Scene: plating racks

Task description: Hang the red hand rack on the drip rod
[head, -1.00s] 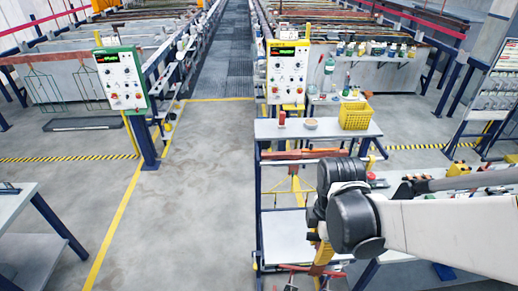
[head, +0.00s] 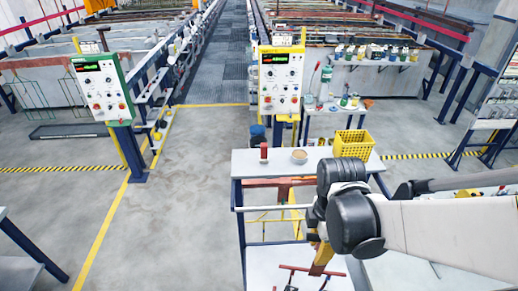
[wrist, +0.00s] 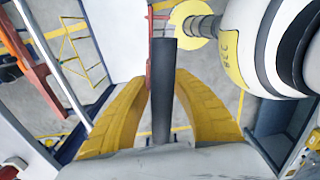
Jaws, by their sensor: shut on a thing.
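My gripper (head: 320,262) hangs low at the right of the head view, with its yellow fingers pointing down. It is shut on the red hand rack (head: 295,267), whose thin red bars show below and beside the fingers. In the wrist view, my gripper (wrist: 162,82) has both yellow fingers closing inward around a dark bar, with a thin red part of the rack (wrist: 149,60) beyond the tips. A pale horizontal rod (head: 268,208), likely the drip rod, runs along the near side of the table, left of my gripper and apart from the rack. The exact grip is partly hidden.
The table (head: 250,165) holds a red cylinder (head: 264,152), a bowl (head: 299,156) and a yellow basket (head: 354,144). Red-brown bars (head: 265,183) lie under its top. A green-edged control panel (head: 102,90) stands left. The floor aisle at left is open.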

